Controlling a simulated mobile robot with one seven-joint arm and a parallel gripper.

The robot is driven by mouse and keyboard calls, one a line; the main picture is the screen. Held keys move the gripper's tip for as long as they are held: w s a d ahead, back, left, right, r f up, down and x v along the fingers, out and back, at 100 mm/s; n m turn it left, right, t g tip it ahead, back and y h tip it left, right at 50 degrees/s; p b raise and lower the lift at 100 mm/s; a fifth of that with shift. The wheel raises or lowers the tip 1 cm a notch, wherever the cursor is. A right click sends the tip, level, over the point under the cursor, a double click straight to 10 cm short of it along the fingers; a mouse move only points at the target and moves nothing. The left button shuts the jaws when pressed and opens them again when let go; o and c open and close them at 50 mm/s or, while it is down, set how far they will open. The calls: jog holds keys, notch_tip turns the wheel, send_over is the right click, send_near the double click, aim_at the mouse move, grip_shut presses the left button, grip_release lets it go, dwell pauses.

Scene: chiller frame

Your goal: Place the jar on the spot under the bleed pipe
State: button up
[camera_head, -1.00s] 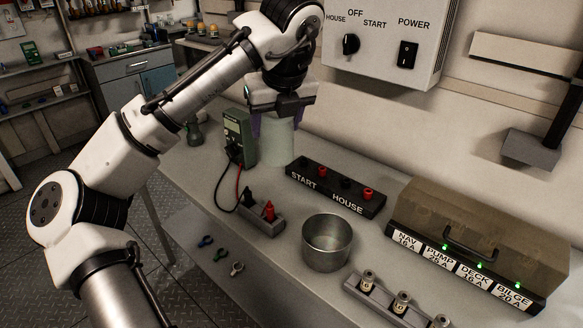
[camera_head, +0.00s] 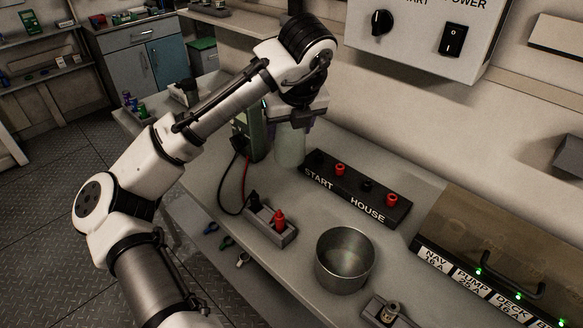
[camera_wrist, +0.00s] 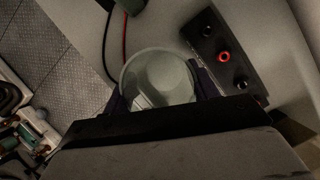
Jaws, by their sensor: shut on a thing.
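The jar (camera_head: 288,152) is a pale, clear, round vessel, upright at the back of the bench. My gripper (camera_head: 289,129) is shut on it from above, with a dark purple finger on each side. In the wrist view, the jar (camera_wrist: 158,72) shows its round open top between the fingers of my gripper (camera_wrist: 160,90). I cannot tell whether its base touches the bench. I cannot make out the bleed pipe or the spot under it in either view.
A green meter (camera_head: 250,132) with leads stands close left of the jar. A START/HOUSE terminal strip (camera_head: 358,190) lies close right. A metal pot (camera_head: 345,260), a clip holder (camera_head: 271,227) and a fuse box (camera_head: 490,250) are nearer. The bench's left end holds small items (camera_head: 187,92).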

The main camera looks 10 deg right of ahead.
aim_at(295, 149)
notch_tip(295, 149, down, 11)
jog(key=shift+f+p, duration=0.1)
jog(key=shift+p, duration=0.3)
jog(key=shift+f, duration=0.1)
jog(key=o, duration=1)
jog(key=shift+c, duration=0.2)
jog(key=shift+r, duration=0.25)
jog(key=v, duration=1.1)
jog(key=shift+s+r+b, duration=0.15)
jog(key=shift+r+b, duration=0.15)
jog(key=shift+r, duration=0.1)
